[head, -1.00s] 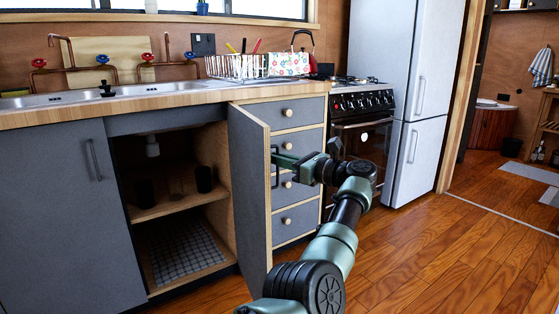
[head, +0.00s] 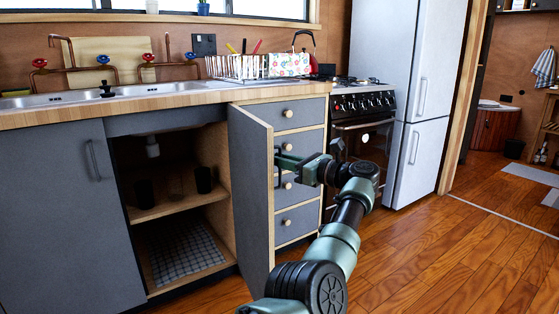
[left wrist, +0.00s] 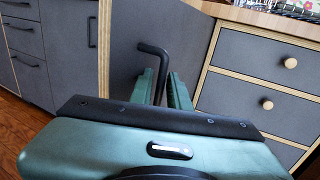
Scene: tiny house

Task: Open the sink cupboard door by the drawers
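The sink cupboard door (head: 249,195) is grey with a pale wooden edge. It stands swung wide open beside the drawers (head: 297,222), and the inside of the cupboard shows. Its black bar handle (left wrist: 152,48) faces the drawer side. My left gripper (head: 284,160) is at this handle, in front of the drawers. In the left wrist view its two green fingers (left wrist: 163,88) stand close on either side of the bar and look shut on it. My right gripper is in neither view.
The open cupboard has a shelf (head: 170,207) with dark cups and a checked mat (head: 182,250) below. Drawer knobs (head: 287,113) stick out close to my gripper. A black stove (head: 365,140) and white fridge (head: 417,140) stand to the right. The wooden floor (head: 440,260) is clear.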

